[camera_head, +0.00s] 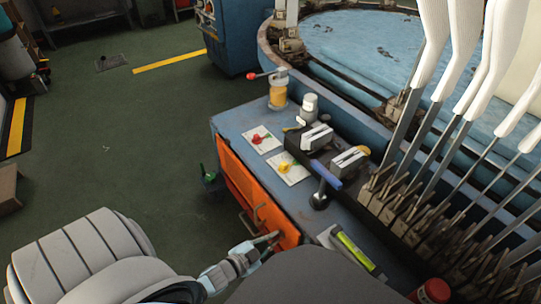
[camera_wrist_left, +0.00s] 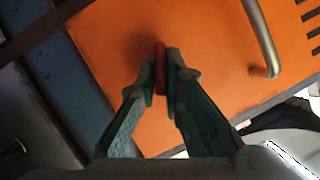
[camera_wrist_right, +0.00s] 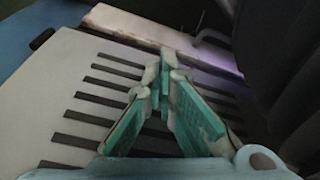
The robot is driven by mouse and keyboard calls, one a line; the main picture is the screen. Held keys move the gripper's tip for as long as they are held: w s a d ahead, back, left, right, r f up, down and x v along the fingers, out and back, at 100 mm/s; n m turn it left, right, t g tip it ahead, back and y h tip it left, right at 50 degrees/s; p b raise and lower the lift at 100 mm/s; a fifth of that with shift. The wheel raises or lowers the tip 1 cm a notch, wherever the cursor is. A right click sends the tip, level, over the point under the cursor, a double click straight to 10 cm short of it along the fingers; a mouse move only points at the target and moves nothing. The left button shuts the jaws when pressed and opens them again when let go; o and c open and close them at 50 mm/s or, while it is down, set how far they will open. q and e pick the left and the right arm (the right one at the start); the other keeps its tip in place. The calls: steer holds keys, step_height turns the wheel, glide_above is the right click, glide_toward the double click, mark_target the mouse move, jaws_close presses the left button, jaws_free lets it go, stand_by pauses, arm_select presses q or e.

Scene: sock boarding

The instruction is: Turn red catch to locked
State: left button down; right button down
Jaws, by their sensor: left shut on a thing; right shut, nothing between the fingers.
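The red catch (camera_wrist_left: 160,52) is a small, narrow red piece in front of an orange panel (camera_wrist_left: 110,45). In the left wrist view it stands lengthwise up the picture, between the fingertips. My left gripper (camera_wrist_left: 161,75) is shut on it; the fingers hide its lower part. In the head view my left gripper (camera_head: 274,238) is at the lower right of the orange panel (camera_head: 240,185), and I cannot make out the catch there. My right gripper (camera_wrist_right: 164,65) is shut and empty in front of a pale slotted panel (camera_wrist_right: 85,90). No locked marking is readable.
A metal bar handle (camera_wrist_left: 262,40) sticks out of the orange panel beside the left gripper. The blue bench top (camera_head: 235,122) holds a red knob (camera_head: 257,139), a yellow knob (camera_head: 285,168) and a blue-handled lever (camera_head: 326,175). Tall sock boards (camera_head: 430,120) crowd the right.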

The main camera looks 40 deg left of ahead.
arm_select(q)
steer(key=shift+d+f+m+t+y, duration=0.1)
steer(key=shift+m+t+y, duration=0.45)
steer(key=shift+m, duration=0.8)
steer(key=shift+f+m+t+y, duration=0.15)
steer(key=shift+m+t+y, duration=0.4)
steer(key=shift+m, duration=0.85)
steer(key=shift+d+f+m+t+y, duration=0.1)
steer(key=shift+m+t+y, duration=0.45)
steer(key=shift+m, duration=0.8)
arm_select(e)
steer(key=shift+v, duration=1.25)
arm_select(q)
steer(key=c, duration=1.7)
jaws_free()
arm_select(e)
steer(key=shift+w+a, duration=0.1)
